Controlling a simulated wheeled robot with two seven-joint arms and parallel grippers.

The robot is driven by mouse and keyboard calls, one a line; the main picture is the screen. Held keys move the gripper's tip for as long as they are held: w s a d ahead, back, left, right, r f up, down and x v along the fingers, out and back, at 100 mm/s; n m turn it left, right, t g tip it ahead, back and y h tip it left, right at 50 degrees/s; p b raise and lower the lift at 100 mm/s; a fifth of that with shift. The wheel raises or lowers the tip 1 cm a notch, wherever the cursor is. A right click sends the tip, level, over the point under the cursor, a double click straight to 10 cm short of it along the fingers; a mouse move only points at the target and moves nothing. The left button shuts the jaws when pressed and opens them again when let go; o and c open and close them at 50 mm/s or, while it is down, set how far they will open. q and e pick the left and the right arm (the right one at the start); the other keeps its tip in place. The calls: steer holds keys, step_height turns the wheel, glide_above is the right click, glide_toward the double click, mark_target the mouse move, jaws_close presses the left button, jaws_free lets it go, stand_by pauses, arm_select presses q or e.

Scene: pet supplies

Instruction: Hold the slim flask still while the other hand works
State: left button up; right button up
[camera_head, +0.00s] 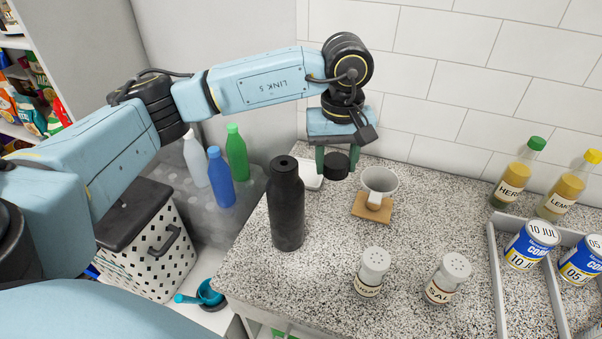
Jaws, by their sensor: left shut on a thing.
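The slim flask (286,210) is dark and stands upright on the speckled counter near its left edge. A small dark opening shows in its top. My left gripper (336,162) is to the right of and behind the flask, apart from it. Its green fingers point down and are shut on a short round black piece (336,167), which looks like a cap. The piece appears held above the counter. My right gripper is not in view, and nothing is seen holding the flask.
Two shakers (371,273) (447,279) stand at the front. A white item (310,174) is partly hidden behind the flask. A grey tray (497,282) with cans and two bottles (515,175) (567,187) are at right.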

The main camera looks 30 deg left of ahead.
arm_select(q)
steer(key=n, duration=0.2)
steer(key=w+a+n, duration=0.1)
steer(key=n, duration=0.2)
steer(key=shift+w+a+f+n+b, duration=0.15)
steer(key=shift+a+f+n+b, duration=0.05)
steer(key=shift+f+n+b, duration=0.1)
steer(key=w+a+n, duration=0.1)
steer(key=n, duration=0.4)
steer(key=m+b, duration=0.5)
steer(key=m, duration=2.8)
glide_toward(305, 174)
step_height(305, 174, down, 7)
steer(key=shift+w+r+b, duration=0.15)
steer(key=shift+r+b, duration=0.05)
steer(key=shift+b, duration=0.2)
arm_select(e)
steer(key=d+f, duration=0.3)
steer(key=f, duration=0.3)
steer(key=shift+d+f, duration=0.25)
